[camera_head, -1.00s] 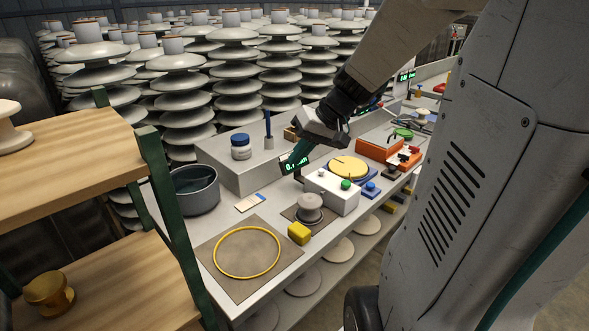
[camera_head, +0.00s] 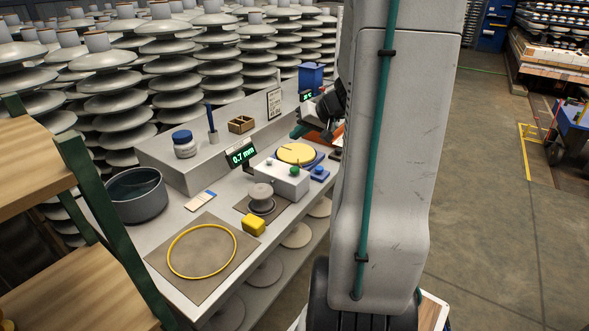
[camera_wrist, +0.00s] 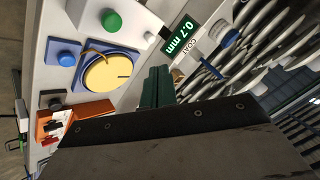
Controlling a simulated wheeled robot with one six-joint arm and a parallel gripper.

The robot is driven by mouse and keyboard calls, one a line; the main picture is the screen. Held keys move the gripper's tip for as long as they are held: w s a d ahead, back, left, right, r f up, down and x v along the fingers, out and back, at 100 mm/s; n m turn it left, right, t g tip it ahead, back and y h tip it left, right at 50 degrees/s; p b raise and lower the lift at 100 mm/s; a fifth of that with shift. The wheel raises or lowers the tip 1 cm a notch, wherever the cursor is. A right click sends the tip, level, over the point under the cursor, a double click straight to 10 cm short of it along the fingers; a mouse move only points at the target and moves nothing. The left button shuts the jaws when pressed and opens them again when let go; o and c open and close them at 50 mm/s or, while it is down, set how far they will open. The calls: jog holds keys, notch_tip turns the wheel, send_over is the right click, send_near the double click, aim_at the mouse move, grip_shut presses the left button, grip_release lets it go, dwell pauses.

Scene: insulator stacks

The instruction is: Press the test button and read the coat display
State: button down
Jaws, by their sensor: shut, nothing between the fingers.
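The coat display (camera_head: 241,154) stands on the bench and reads 0.7 mm in green. In the wrist view it is tilted but legible (camera_wrist: 180,36), with a COAT label (camera_wrist: 190,50) beside it. A white box (camera_head: 283,182) carries a green button (camera_head: 294,170) and a small pale knob. A blue button (camera_head: 319,171) sits on a separate blue base to its right. I cannot read which is the test button. My gripper (camera_head: 298,132) is shut and empty, above the bench beyond the yellow disc (camera_head: 296,152); its teal fingers (camera_wrist: 157,84) show in the wrist view.
A grey pot (camera_head: 137,200), a mat with a yellow ring (camera_head: 202,225), a grey spool-shaped piece (camera_head: 262,195) and a yellow block (camera_head: 254,224) are on the bench. Insulator stacks stand behind. Wooden shelves (camera_head: 30,165) are at left; open floor (camera_head: 490,220) is at right.

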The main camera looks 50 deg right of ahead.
aim_at(292, 168)
jog(key=shift+f, duration=4.2)
jog(key=shift+f, duration=0.4)
jog(key=shift+f, duration=0.7)
jog(key=shift+r, duration=1.15)
jog(key=shift+r, duration=2.5)
